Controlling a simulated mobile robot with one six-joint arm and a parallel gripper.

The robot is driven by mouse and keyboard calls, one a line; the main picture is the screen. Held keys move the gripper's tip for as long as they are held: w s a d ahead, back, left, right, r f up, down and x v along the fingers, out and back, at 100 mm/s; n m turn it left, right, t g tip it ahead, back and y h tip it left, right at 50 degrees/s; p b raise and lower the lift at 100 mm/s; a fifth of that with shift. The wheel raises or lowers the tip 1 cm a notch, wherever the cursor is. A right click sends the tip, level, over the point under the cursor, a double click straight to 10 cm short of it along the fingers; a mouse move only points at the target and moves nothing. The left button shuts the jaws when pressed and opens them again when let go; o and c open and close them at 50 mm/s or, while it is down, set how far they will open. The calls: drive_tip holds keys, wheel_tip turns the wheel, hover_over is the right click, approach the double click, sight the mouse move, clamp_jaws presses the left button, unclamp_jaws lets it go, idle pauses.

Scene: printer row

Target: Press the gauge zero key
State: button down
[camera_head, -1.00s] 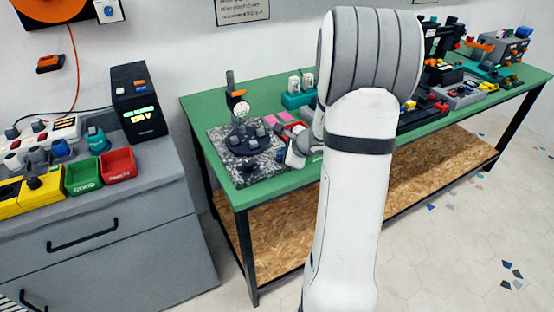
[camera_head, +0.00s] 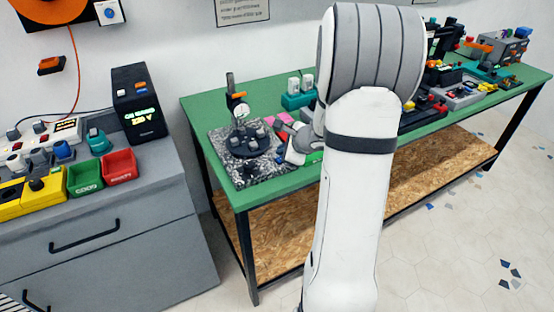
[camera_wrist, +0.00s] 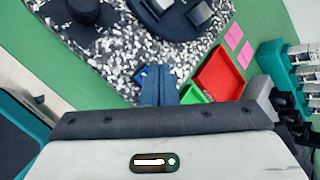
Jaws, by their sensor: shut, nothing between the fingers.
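The dial gauge (camera_head: 240,110) is on an upright stand over a dark round base (camera_head: 250,143). The stand is on a speckled granite plate (camera_head: 240,176) at the left end of the green bench; the plate (camera_wrist: 100,65) fills the upper middle of the wrist view. My gripper (camera_wrist: 158,68) is shut and empty, its blue-grey fingers reaching over the plate's near edge. A small blue patch (camera_wrist: 141,73) shows just left of the fingertips; I cannot tell whether it is the zero key or whether the fingers touch it. In the head view my arm largely hides my gripper.
Right of the fingers are a red tray (camera_wrist: 219,72), a green tray (camera_wrist: 193,95) and pink notes (camera_wrist: 234,38). A teal holder (camera_wrist: 272,60) stands farther right. A grey cabinet (camera_head: 120,262) is left of the green bench (camera_head: 197,108).

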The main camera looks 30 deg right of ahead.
drive_tip(key=shift+r+p, duration=1.65)
drive_tip(key=shift+r, duration=0.75)
drive_tip(key=shift+f, duration=0.1)
